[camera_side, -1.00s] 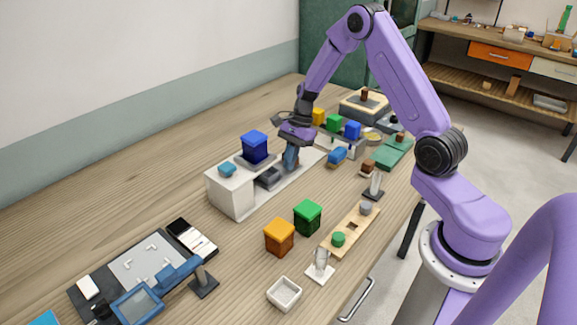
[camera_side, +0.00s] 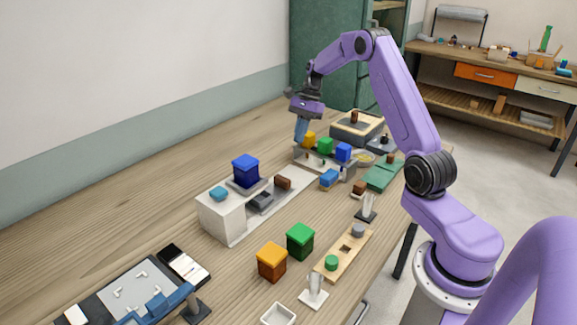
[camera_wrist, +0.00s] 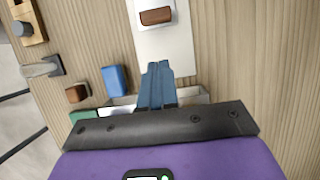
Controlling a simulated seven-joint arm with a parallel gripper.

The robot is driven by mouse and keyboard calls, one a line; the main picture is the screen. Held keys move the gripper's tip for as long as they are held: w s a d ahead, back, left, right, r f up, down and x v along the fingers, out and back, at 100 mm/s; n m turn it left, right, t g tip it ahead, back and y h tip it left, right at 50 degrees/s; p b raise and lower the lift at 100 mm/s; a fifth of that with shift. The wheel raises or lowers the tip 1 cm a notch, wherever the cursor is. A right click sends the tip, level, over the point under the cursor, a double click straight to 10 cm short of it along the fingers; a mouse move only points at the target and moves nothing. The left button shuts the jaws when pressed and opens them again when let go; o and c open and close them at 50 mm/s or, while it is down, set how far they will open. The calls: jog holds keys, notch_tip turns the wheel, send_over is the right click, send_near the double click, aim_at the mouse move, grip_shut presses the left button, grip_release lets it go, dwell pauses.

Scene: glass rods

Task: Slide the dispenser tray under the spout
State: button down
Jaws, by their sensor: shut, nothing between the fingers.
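The dispenser (camera_side: 221,215) is a white box on the left end of a long white base plate (camera_side: 298,181), with a dark blue block on its overhanging top. A dark grey piece that looks like the tray (camera_side: 261,200) sits on the plate, near the overhang. A brown block (camera_side: 283,183) stands right behind it, and shows in the wrist view (camera_wrist: 157,16) on a pale piece. Whether the tray is fully under the spout is unclear. My gripper (camera_side: 301,138) is shut and empty, raised beyond the brown block near the plate's far end. Its fingers (camera_wrist: 157,68) are together.
Orange (camera_side: 272,261) and green (camera_side: 300,240) cubes stand in front.

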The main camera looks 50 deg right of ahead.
jog(key=d, duration=0.2)
send_near(279, 189)
jog(key=d+f, duration=0.2)
jog(key=d, duration=0.1)
jog(key=d+f, duration=0.1)
jog(key=d, duration=0.1)
jog(key=shift+w+d+f, duration=0.1)
jog(key=shift+d+f, duration=0.05)
jog(key=shift+f, duration=0.15)
jog(key=shift+a+r, duration=0.2)
jog(key=shift+a, duration=1.7)
jog(key=shift+a, duration=2.7)
jog(key=shift+d, duration=0.1)
